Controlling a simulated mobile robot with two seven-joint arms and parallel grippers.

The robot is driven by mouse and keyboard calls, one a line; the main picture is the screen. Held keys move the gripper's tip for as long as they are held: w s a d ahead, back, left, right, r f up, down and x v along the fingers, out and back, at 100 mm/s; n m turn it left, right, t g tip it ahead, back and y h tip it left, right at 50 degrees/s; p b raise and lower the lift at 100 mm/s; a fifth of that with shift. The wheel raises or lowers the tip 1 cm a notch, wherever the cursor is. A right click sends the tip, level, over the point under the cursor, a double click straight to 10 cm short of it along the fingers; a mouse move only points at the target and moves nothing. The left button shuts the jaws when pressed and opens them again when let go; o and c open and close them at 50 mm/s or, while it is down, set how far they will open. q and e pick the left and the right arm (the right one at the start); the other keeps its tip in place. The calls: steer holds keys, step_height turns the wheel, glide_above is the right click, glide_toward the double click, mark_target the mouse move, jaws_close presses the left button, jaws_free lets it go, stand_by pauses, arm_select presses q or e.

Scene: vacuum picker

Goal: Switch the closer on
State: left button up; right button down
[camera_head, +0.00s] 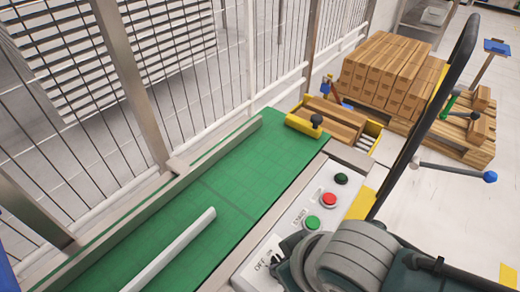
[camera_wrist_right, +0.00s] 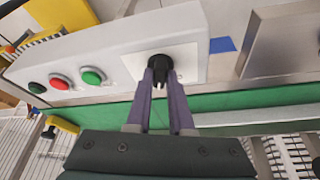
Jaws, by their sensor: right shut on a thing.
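The control panel (camera_head: 327,188) is a pale box beside the green conveyor. Its black rotary knob (camera_wrist_right: 159,64) sits on a white plate in the right wrist view. My right gripper (camera_wrist_right: 160,78) is shut on this knob, with one finger on each side. In the head view my right arm hides the knob and the fingers; only an "OFF" label shows beside it. The knob's exact turn angle is hard to tell. My left gripper is not in view.
Wire fencing stands behind. Stacked boxes (camera_head: 385,70) lie on a pallet at the back right.

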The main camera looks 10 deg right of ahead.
steer(key=shift+m, duration=0.5)
steer(key=c, duration=0.8)
jaws_free()
steer(key=shift+r, duration=0.1)
steer(key=p+v, duration=0.5)
steer(key=v, duration=0.4)
steer(key=shift+s+r+p, duration=0.25)
steer(key=shift+r+p, duration=0.1)
steer(key=shift+a, duration=0.1)
